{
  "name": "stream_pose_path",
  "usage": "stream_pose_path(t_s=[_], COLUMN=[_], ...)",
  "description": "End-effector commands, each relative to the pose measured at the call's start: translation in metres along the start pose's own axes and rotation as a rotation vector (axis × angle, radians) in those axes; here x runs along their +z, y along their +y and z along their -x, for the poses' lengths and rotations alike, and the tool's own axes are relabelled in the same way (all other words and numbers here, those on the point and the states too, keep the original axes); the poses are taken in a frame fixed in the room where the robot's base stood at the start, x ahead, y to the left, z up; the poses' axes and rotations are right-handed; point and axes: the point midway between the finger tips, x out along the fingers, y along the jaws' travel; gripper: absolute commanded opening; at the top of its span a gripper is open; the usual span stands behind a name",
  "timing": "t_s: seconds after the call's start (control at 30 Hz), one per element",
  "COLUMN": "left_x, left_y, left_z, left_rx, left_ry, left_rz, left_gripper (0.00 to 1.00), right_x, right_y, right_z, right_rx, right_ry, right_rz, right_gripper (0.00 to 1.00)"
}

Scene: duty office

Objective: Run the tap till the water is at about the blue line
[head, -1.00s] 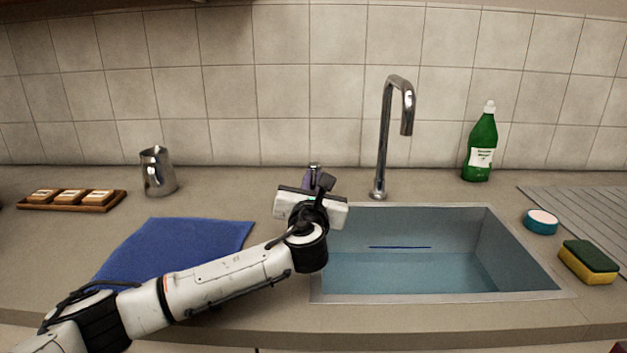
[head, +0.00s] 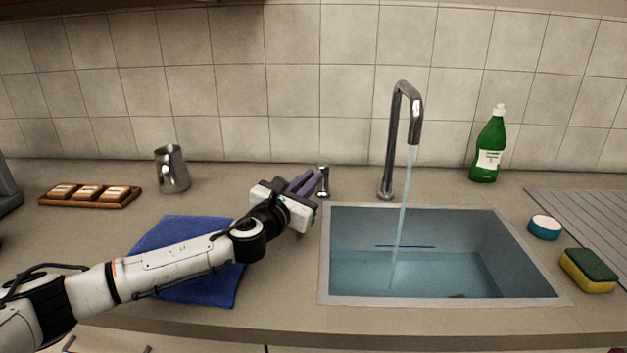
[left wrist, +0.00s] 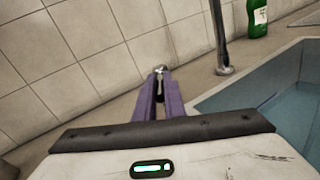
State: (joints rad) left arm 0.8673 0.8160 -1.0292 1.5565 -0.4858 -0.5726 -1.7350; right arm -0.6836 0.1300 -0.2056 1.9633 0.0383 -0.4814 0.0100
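The tap spout (head: 401,115) stands behind the sink (head: 324,255), and a stream of water (head: 403,210) falls from it into the basin. The water (head: 430,275) in the sink lies a little below the blue line (head: 405,246) on the far inner wall. The small metal tap handle (head: 323,182) stands left of the spout. My left gripper (head: 308,182) is beside the handle, its purple fingers apart. In the left wrist view the fingers (left wrist: 159,98) point at the handle (left wrist: 160,72); I cannot tell whether they touch it. My right gripper is not in view.
A blue cloth (head: 205,285) lies under my left arm. A metal jug (head: 172,170) and a wooden tray (head: 90,204) stand at the left. A green bottle (head: 488,150), a round blue-sided pot (head: 545,228) and a sponge (head: 588,272) are at the right.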

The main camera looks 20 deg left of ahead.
Motion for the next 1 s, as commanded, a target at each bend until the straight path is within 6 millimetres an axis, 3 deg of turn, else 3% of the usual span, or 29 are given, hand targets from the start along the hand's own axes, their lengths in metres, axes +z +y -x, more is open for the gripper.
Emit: stream_pose_path(t_s=[0.03,0.1,0.47,1.0], left_x=[-0.002,-0.002,-0.001,-0.002], left_y=[0.0,0.0,-0.001,-0.001], left_z=[0.0,0.0,0.003,0.089], left_rx=[0.001,0.001,0.0,0.0], left_ry=[0.003,0.003,0.001,0.004], left_rz=[0.0,0.0,-0.001,-0.001], left_gripper=[0.18,0.28,0.28,0.28], right_x=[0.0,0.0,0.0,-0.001], right_y=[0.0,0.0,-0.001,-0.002], right_z=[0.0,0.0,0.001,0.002], right_rx=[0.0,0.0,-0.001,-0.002], right_ry=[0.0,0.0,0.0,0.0], right_rz=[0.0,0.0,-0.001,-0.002], right_gripper=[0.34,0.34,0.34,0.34])
